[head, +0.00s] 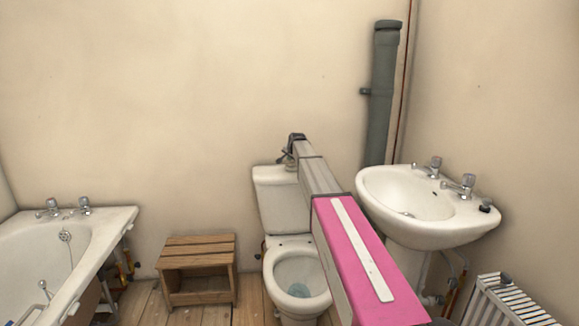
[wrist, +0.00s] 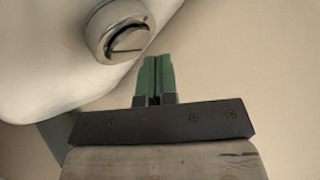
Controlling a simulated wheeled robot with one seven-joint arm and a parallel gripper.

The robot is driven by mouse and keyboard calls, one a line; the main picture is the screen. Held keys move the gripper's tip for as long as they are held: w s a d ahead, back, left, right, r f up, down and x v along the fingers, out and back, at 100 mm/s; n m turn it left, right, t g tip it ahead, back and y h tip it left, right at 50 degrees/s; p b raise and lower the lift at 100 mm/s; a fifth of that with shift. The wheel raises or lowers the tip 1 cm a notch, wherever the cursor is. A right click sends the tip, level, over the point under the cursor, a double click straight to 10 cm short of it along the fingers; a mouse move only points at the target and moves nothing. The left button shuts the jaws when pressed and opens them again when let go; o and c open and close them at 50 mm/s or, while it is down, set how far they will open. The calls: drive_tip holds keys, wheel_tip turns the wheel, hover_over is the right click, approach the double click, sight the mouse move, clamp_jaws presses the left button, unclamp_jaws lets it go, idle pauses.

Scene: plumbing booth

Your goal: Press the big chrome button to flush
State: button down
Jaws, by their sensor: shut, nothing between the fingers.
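The round chrome flush button (wrist: 108,30) sits on the white cistern lid (wrist: 40,75) in the wrist view. A dark curved line divides its face into two parts. My gripper (wrist: 153,60) has green fingertips that are shut together with nothing between them. The tips are just beside the button, to its lower right in the picture; I cannot tell the exact gap. In the head view my gripper (head: 287,158) is over the top of the toilet cistern (head: 282,212), and the button is hidden there.
A white basin (head: 430,232) stands right of my arm, with a grey pipe (head: 380,100) behind. The toilet bowl (head: 274,266) is below. A wooden step stool (head: 197,252) and a bathtub (head: 110,225) are to the left. A radiator (head: 500,305) is at lower right.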

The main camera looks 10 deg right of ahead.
sight(291, 164)
drive_tip(key=shift+f, duration=0.1)
idle(0.3)
drive_tip(key=shift+f, duration=0.3)
drive_tip(key=shift+f, duration=0.55)
idle(0.8)
drive_tip(key=shift+r, duration=3.5)
